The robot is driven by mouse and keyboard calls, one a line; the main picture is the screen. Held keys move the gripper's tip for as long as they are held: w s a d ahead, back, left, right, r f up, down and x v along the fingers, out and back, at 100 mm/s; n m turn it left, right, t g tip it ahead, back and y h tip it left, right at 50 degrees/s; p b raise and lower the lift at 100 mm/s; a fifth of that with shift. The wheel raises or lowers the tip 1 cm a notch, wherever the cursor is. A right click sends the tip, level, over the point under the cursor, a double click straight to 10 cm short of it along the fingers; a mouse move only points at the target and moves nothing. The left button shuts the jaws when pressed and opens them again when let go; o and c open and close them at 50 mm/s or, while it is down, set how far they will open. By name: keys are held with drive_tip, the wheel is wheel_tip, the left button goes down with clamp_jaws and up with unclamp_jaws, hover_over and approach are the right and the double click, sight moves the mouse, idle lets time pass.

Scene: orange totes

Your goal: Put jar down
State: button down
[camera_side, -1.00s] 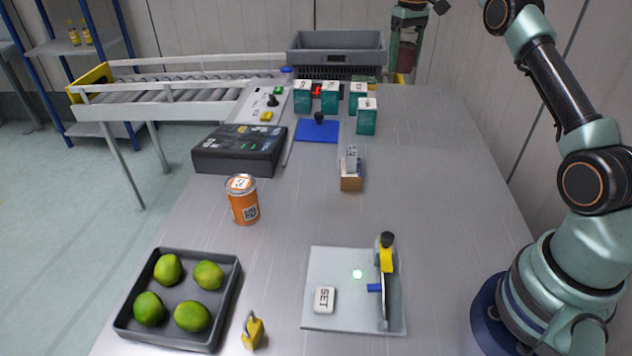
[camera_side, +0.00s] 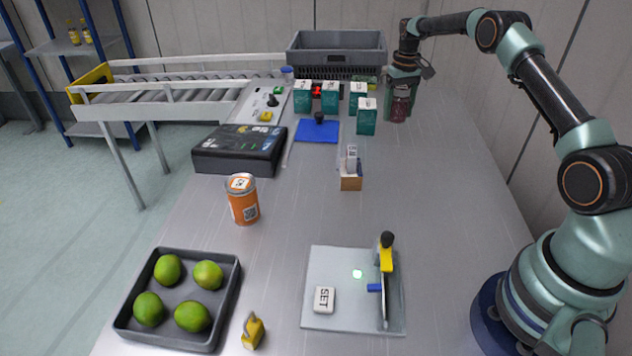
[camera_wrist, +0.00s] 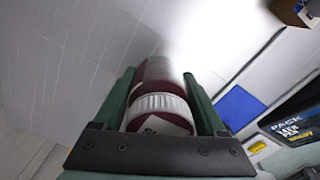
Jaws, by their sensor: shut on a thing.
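A dark red jar (camera_side: 400,104) is held between the fingers of my gripper (camera_side: 400,116) at the far right of the table in the side view. In the wrist view the jar (camera_wrist: 160,70) shows its pale ribbed lid facing the camera, with a green finger of my gripper (camera_wrist: 158,78) on each side. The jar looks upright, at or just above the table surface (camera_side: 440,170). I cannot tell whether its base touches. The fingers hide part of its sides.
Several teal cartons (camera_side: 367,116) stand left of the jar. A grey crate (camera_side: 337,48) is behind them. A blue pad (camera_side: 317,131) and a black case (camera_side: 240,150) lie further left. The table's right side is clear.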

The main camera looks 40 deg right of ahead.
sight(393, 140)
drive_tip(key=shift+f, duration=3.1)
drive_tip(key=shift+f, duration=0.1)
unclamp_jaws()
drive_tip(key=shift+f, duration=0.1)
